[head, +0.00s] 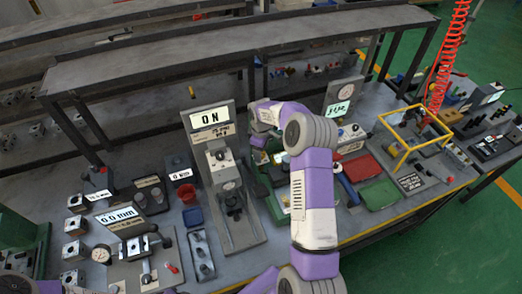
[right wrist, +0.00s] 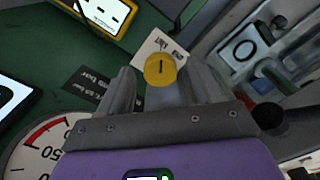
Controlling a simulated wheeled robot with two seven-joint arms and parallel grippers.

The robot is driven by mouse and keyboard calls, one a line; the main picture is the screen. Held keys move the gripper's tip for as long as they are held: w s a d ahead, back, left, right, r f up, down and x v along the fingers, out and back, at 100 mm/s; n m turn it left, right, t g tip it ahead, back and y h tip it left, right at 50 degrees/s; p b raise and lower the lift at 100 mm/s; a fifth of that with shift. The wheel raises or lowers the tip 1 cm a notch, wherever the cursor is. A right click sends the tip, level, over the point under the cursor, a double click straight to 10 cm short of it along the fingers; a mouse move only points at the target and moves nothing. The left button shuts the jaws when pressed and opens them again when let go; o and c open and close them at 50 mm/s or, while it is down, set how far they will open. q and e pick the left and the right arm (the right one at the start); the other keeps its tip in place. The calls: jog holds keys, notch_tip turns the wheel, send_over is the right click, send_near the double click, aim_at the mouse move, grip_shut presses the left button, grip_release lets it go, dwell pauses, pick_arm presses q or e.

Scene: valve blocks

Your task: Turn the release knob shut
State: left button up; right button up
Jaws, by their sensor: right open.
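In the right wrist view a round yellow knob (right wrist: 160,70) with a short dark line across its face shows between the tips of my right gripper (right wrist: 160,88). The line stands nearly upright in the picture. The grey fingers are apart, one on each side of the knob; I cannot tell whether either touches it. A white label (right wrist: 152,47) with small print is behind the knob. In the head view my right arm reaches over the bench and hides the knob. My left gripper is not in view.
A round gauge (right wrist: 40,150) with a red band is close at the lower left of the wrist view. A yellow-framed meter (right wrist: 100,14) is beyond. In the head view a grey press stand (head: 222,185) with an "ON" display is left of my arm, and a green tray (head: 380,194) right.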

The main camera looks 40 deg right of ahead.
notch_tip(320, 180, up, 8)
jog(key=shift+f, duration=0.2)
dwell(0.3)
dwell(0.5)
